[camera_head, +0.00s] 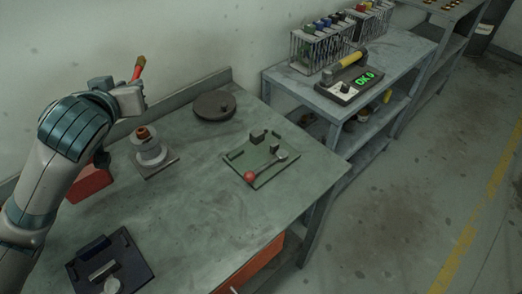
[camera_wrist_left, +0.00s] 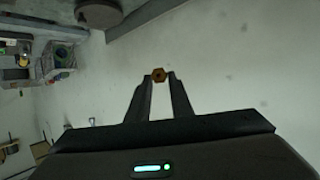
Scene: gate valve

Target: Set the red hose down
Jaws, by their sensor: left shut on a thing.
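The red hose (camera_head: 138,69) stands roughly upright, slightly tilted, in my left gripper (camera_head: 134,84), above the back left of the workbench. In the left wrist view, a brass hexagonal end (camera_wrist_left: 158,74) shows between the tips of my left gripper (camera_wrist_left: 159,78). The fingers are shut on the hose and hold it clear of the bench. The gripper hides the hose's lower part. My right gripper is in neither view.
On the workbench (camera_head: 205,215) are a grey valve body (camera_head: 149,153), a round dark disc (camera_head: 214,106), a green tray (camera_head: 250,176) with a red-knobbed lever (camera_head: 250,177), and a dark tray (camera_head: 135,261). A red box (camera_head: 91,184) is partly behind my arm. The bench's front middle is clear.

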